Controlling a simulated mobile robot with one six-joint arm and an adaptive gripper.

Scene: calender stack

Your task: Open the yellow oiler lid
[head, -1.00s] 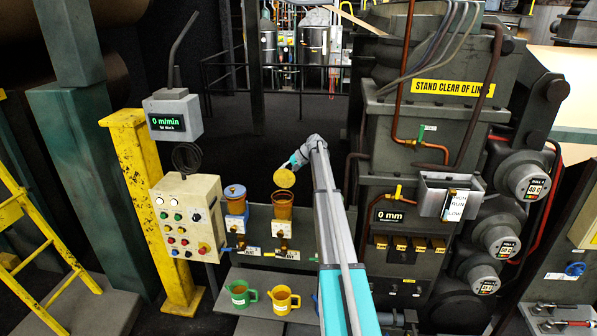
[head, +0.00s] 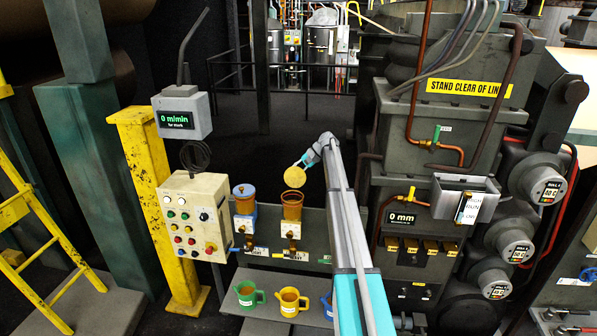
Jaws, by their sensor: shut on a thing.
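The yellow oiler (head: 292,208) is an amber cup with an open, dark top, mounted on the grey panel in the head view. Its round yellow lid (head: 289,176) stands tilted up above the cup's rim, clear of the opening. My gripper (head: 299,163) is small in the picture and is shut on the lid at its upper right edge. The fingertips are too small to make out exactly. Whether a hinge joins lid and cup cannot be told.
A blue-lidded oiler (head: 244,200) is mounted just left. A cream control box (head: 195,215) stands further left. Green (head: 246,297) and yellow (head: 289,302) jugs stand on the shelf below, with a blue one (head: 327,307) partly behind my arm. Machine housing rises at right.

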